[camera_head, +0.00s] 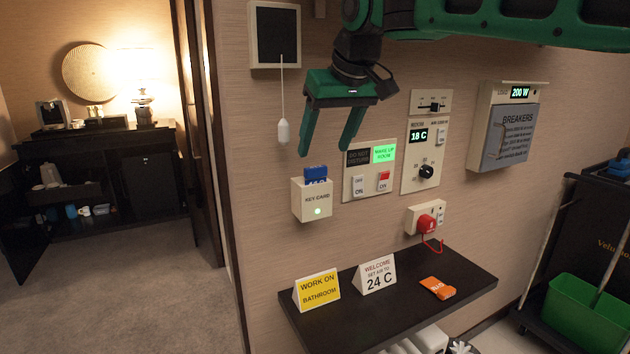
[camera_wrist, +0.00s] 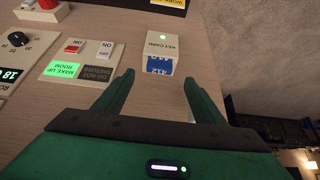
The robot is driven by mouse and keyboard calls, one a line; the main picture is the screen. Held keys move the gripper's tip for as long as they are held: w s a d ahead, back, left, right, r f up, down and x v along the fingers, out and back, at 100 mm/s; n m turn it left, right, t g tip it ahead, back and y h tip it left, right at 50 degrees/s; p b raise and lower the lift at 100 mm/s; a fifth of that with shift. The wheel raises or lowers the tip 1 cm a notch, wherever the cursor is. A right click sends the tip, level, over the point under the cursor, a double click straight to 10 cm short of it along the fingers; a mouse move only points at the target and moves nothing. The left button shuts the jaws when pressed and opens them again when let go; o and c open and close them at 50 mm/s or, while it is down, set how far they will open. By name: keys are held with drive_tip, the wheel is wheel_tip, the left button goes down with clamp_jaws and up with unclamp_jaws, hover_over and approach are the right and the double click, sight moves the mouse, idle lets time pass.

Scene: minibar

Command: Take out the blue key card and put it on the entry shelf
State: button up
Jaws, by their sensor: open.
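The blue key card (camera_head: 315,173) stands upright in the white key card holder (camera_head: 311,201) on the wall, its top part sticking out. The holder's small light glows green. In the wrist view the blue card (camera_wrist: 158,68) shows at the holder (camera_wrist: 162,50), ahead of and between the fingertips. My gripper (camera_head: 328,148) is open and empty, above the card and apart from it; its fingers also show in the wrist view (camera_wrist: 158,80). The dark entry shelf (camera_head: 462,275) is on the wall below, to the right of the holder.
The shelf bears a yellow sign (camera_head: 317,291), a white welcome sign (camera_head: 375,276) and an orange card (camera_head: 437,288). A pull cord (camera_head: 283,130) hangs left of my gripper. Switch panels (camera_head: 372,180) sit right of the holder. A cart with a green bucket (camera_head: 588,312) stands far right.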

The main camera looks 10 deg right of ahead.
sight(316, 167)
drive_tip(key=shift+w+x, duration=0.25)
drive_tip(key=shift+x, duration=3.3)
drive_tip(key=shift+r, duration=0.15)
drive_tip(key=c, duration=1.1)
